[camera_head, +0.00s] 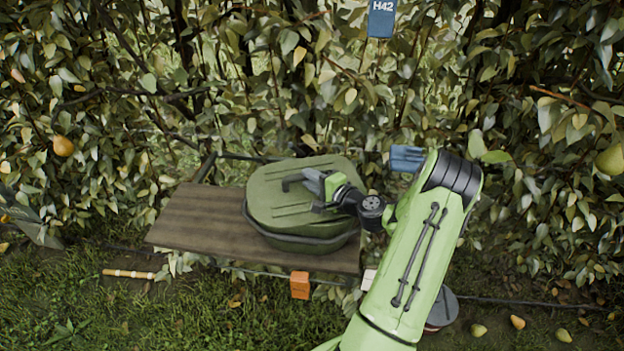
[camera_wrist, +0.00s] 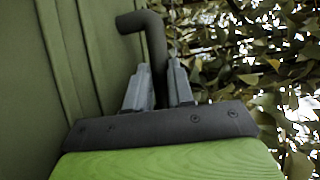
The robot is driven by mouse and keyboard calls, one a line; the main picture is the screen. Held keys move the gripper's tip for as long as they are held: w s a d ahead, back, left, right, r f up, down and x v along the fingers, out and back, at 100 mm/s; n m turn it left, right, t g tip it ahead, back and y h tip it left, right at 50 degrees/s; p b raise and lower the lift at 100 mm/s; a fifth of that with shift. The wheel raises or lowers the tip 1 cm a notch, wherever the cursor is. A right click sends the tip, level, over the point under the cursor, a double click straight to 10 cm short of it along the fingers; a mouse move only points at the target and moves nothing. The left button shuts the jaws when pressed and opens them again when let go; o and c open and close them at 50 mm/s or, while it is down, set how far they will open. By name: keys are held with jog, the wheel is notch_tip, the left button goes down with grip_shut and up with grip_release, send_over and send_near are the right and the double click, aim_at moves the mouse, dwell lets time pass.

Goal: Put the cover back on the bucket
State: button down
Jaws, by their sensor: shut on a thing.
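The green cover (camera_head: 300,188) is a flat, ribbed, rounded lid with a dark handle. It sits over the green bucket (camera_head: 305,243), largely overlapping its top, and looks slightly turned against the rim. Whether it is fully seated cannot be told. My gripper (camera_head: 312,187) is at the cover's upper right part, shut on its dark handle. In the wrist view my gripper (camera_wrist: 158,85) has both fingers around the dark bent handle (camera_wrist: 143,22), with the cover's ribbed surface (camera_wrist: 75,60) close on the left. The inside of the bucket is hidden.
The bucket stands on a brown wooden bench (camera_head: 200,222), with free boards at left. An orange block (camera_head: 300,285) is at the bench's front edge. A wooden-handled tool (camera_head: 129,274) lies on the grass. Leafy branches with pears (camera_head: 63,146) stand close behind.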

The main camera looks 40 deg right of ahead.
jog(key=c, duration=0.9)
grip_release()
jog(key=shift+f, duration=0.1)
jog(key=s+r, duration=0.1)
jog(key=s, duration=0.4)
jog(key=s+r, duration=0.1)
jog(key=s, duration=0.4)
jog(key=s+r, duration=0.1)
jog(key=s, duration=0.4)
jog(key=shift+s+a, duration=0.25)
